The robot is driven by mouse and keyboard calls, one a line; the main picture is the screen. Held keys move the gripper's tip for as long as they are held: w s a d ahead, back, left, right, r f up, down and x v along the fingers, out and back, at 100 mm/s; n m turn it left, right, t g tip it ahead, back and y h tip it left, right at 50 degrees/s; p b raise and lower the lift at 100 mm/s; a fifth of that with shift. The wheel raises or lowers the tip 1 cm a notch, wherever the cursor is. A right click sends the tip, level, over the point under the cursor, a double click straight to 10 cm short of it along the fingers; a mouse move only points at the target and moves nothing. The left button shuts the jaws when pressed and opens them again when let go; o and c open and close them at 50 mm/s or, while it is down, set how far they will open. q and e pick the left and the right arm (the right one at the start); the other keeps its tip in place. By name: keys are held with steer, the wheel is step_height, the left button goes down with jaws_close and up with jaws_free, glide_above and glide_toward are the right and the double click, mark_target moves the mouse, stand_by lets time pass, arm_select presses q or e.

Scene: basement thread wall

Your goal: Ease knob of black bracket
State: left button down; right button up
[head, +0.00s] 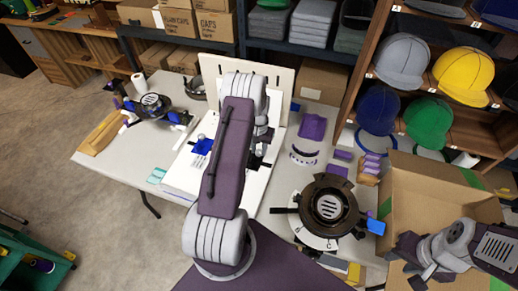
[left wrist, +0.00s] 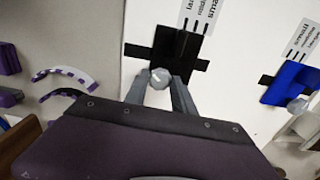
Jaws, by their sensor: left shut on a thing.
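The black bracket (left wrist: 168,52) is a dark cross-shaped piece on a white board (left wrist: 235,75), with a round grey knob (left wrist: 160,77) at its lower edge. My left gripper (left wrist: 160,84) is shut on this knob, one finger on each side. A blue bracket (left wrist: 290,82) with its own grey knob sits to the right in the left wrist view; it also shows in the head view (head: 203,146). In the head view my left arm covers most of the black bracket. My right gripper (head: 415,263) is at the lower right, partly cut off; its jaws are unclear.
A round black device (head: 328,206) stands on the table at right, beside an open cardboard box (head: 425,190). Purple parts (head: 313,127) lie near it. Caps (head: 403,60) fill shelves at the right. The table's front left (head: 125,160) has bare room.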

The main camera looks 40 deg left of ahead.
mark_target(259, 152)
arm_select(q)
steer(key=n, duration=0.6)
steer(key=shift+n, duration=0.4)
stand_by(0.4)
steer(key=c, duration=1)
jaws_free()
steer(key=shift+c, duration=0.2)
steer(key=shift+r, duration=0.1)
step_height(259, 152, up, 9)
steer(key=shift+d, duration=0.1)
